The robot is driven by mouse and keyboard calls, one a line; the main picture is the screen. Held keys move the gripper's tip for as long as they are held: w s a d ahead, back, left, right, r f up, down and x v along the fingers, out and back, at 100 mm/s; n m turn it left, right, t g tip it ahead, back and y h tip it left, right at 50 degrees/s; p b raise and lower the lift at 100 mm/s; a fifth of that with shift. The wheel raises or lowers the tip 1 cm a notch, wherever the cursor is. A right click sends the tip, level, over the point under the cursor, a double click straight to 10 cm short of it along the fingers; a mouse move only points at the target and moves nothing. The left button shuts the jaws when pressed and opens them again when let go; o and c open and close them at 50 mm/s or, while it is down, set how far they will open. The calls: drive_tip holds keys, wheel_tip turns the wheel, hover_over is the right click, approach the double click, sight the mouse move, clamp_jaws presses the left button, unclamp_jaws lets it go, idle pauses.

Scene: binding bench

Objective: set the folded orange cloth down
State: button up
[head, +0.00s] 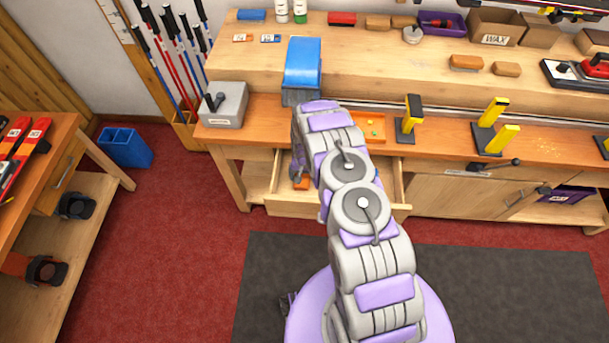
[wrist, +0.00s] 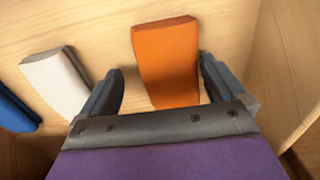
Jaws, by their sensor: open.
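The folded orange cloth (wrist: 167,62) lies flat on a pale wooden floor in the wrist view. In the head view a bit of orange (head: 302,184) shows inside the open drawer (head: 290,206), beside my arm. My gripper (wrist: 161,66) is open, with one dark finger to each side of the cloth's near part. There is a gap on the left; the right finger is close to the cloth's edge. Whether it touches cannot be told. In the head view my arm hides the gripper.
A folded white cloth (wrist: 55,80) and a blue one (wrist: 14,112) lie left of the orange cloth. A wooden wall (wrist: 283,75) rises close on the right. Above the drawer, the bench holds a grey box (head: 222,106) and yellow-and-black clamps (head: 410,115).

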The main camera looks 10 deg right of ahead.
drive_tip(key=shift+a+r, duration=0.1)
drive_tip(key=shift+a, duration=0.75)
drive_tip(key=shift+a+r, duration=0.2)
drive_tip(key=shift+a, duration=0.1)
drive_tip(key=shift+a+r, duration=0.15)
drive_tip(key=shift+r, duration=0.1)
drive_tip(key=r, duration=0.1)
drive_tip(key=d+r, duration=0.1)
drive_tip(key=r, duration=0.1)
drive_tip(key=d+r, duration=0.1)
drive_tip(key=r, duration=0.1)
drive_tip(key=shift+p, duration=0.4)
wheel_tip(320, 180, up, 6)
